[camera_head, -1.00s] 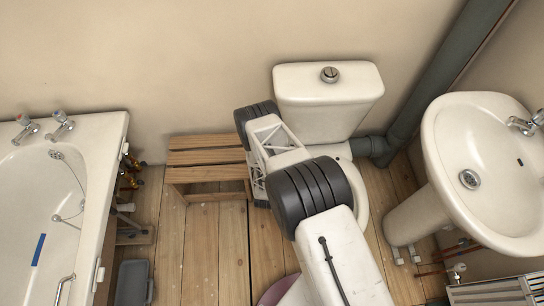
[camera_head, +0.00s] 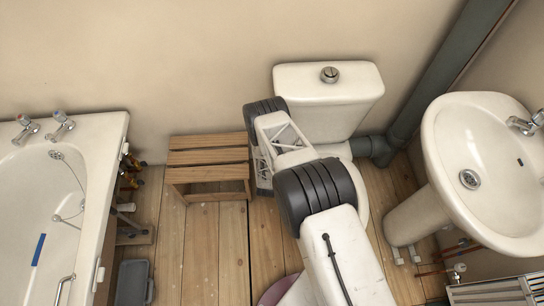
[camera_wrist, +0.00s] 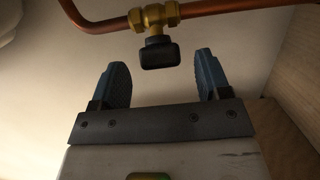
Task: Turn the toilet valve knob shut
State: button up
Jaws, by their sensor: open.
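The toilet valve knob (camera_wrist: 160,54) is a black handle below a brass valve body (camera_wrist: 154,17) on a copper pipe, seen in the wrist view. My gripper (camera_wrist: 160,78) is open, with one blue-grey finger to the left of the knob and one to the right. The knob appears between and slightly beyond the fingertips, with a gap on both sides. In the head view the toilet (camera_head: 328,100) stands against the back wall, with my arm in front of its left side. The knob and my gripper's fingers are hidden in that view.
A wooden stool (camera_head: 208,160) stands left of the toilet, close to my arm. A bathtub (camera_head: 50,210) is at the far left and a sink (camera_head: 490,190) at the right. A copper pipe (camera_wrist: 230,8) crosses above the fingers. A wooden surface (camera_wrist: 300,60) is at the right.

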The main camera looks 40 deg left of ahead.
jog(key=shift+x, duration=0.85)
jog(key=c, duration=0.9)
jog(key=shift+m+t, duration=0.3)
jog(key=m+t, duration=0.2)
jog(key=m, duration=0.1)
jog(key=m+t+h, duration=0.1)
jog(key=m+t, duration=0.4)
jog(key=m, duration=0.2)
jog(key=shift+a+f+h, duration=0.15)
jog(key=shift+f+h, duration=0.15)
jog(key=shift+f, duration=0.1)
jog(key=shift+m+t, duration=0.4)
